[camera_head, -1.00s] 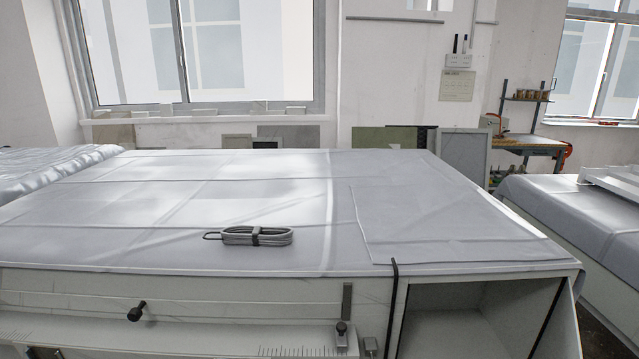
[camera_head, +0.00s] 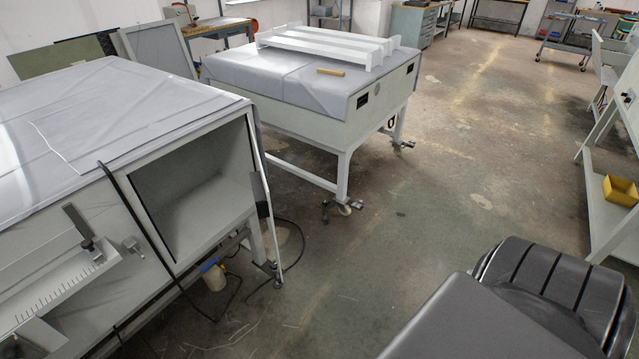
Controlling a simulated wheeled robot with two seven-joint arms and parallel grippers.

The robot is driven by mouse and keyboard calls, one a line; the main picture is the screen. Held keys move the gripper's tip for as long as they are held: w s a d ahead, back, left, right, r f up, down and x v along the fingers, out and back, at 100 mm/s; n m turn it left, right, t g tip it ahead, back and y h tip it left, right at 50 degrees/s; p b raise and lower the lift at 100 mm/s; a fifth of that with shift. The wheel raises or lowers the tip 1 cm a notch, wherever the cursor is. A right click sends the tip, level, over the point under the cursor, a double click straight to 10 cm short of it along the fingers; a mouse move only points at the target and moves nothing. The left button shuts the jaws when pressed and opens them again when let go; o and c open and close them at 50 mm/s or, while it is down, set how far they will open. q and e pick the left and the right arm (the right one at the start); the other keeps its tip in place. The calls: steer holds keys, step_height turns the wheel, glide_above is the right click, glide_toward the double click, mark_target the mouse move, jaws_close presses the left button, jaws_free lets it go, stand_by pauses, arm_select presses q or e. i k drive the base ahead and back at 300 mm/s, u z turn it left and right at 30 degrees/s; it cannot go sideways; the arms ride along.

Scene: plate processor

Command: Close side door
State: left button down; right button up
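The plate processor (camera_head: 60,110) stands at the left, its top covered by a grey sheet. Its right end has an open, empty compartment (camera_head: 200,195), whose inside shows. A thin pale upright panel (camera_head: 262,190) with a dark edge strip stands at the right side of this opening. It is seen almost edge-on and looks like the side door standing open, but I cannot tell for sure. A small latch-like fitting (camera_head: 132,246) sits on the front, left of the opening. Neither of my grippers is in view.
A second sheet-covered table (camera_head: 310,85) on castors stands beyond, with white beams (camera_head: 325,45) on top. Black cables (camera_head: 290,245) and a yellowish bottle (camera_head: 214,275) are by the processor's legs. Open floor (camera_head: 430,190) lies to the right. A shelf with a yellow bin (camera_head: 620,190) stands far right.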

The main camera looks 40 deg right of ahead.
mark_target(262, 197)
steer(key=z, duration=0.35)
steer(key=k, duration=0.75)
steer(key=z, duration=1)
steer(key=i, duration=0.75)
steer(key=z, duration=0.35)
steer(key=i, duration=0.8)
steer(key=u, duration=0.95)
steer(key=i, duration=0.65)
steer(key=u, duration=1.3)
steer(key=k, duration=0.9)
steer(key=z, duration=0.6)
